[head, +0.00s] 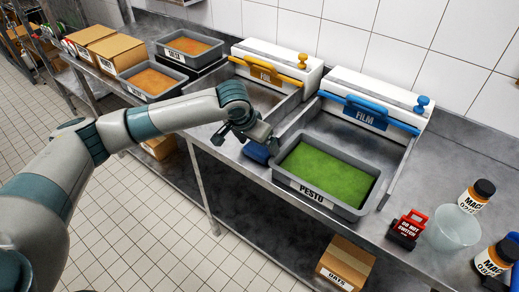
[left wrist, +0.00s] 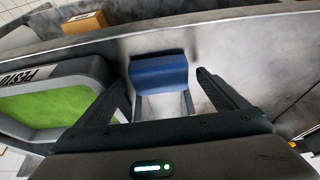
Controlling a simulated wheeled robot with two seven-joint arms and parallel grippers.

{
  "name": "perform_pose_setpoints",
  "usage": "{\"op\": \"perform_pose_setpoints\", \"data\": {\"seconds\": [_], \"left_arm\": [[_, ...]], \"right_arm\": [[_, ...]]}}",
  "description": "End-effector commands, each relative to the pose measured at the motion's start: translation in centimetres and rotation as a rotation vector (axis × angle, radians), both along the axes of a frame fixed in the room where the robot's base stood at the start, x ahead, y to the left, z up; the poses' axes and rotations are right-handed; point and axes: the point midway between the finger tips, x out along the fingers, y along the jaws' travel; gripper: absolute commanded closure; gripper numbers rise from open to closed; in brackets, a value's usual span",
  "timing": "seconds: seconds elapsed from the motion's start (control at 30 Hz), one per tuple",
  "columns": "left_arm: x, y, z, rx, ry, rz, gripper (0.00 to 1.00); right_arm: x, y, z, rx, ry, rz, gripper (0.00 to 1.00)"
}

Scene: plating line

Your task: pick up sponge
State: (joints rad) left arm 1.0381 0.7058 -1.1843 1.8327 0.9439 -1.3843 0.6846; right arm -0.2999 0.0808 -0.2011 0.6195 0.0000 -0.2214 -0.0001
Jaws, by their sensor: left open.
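The sponge, a blue block (head: 257,152), lies on the steel counter beside the left end of the pesto tray, partly hidden by my left gripper in the head view. It shows more fully in the left wrist view (left wrist: 158,72), with a pale grey area directly below it in the picture. My left gripper (head: 247,141) is open above the sponge. In the left wrist view its two fingers (left wrist: 162,78) stand apart on either side of the sponge, with gaps and no clear contact. My right gripper is not in view.
The grey pesto tray (head: 318,205) with green filling stands close right of the sponge. Trays with orange filling (head: 152,82) and cardboard boxes (head: 117,53) are at the left.

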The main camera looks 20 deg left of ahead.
Motion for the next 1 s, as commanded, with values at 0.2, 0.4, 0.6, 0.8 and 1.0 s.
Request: {"op": "perform_pose_setpoints", "data": {"seconds": [0.2,0.4,0.6,0.8,1.0], "left_arm": [[-0.01,-0.01,0.00,0.000,0.000,0.000,0.08],[-0.01,-0.01,0.02,0.000,0.000,0.000,0.10],[-0.01,-0.01,0.03,-0.001,0.000,0.000,0.52],[-0.01,-0.01,0.05,-0.001,-0.001,0.000,0.52],[0.01,0.08,0.17,-0.002,-0.001,0.001,0.52]], "right_arm": [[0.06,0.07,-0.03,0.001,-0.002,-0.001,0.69],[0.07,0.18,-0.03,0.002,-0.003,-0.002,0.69],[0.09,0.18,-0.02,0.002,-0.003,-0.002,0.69],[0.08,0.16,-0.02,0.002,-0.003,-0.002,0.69],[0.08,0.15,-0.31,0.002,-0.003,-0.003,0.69]]}}
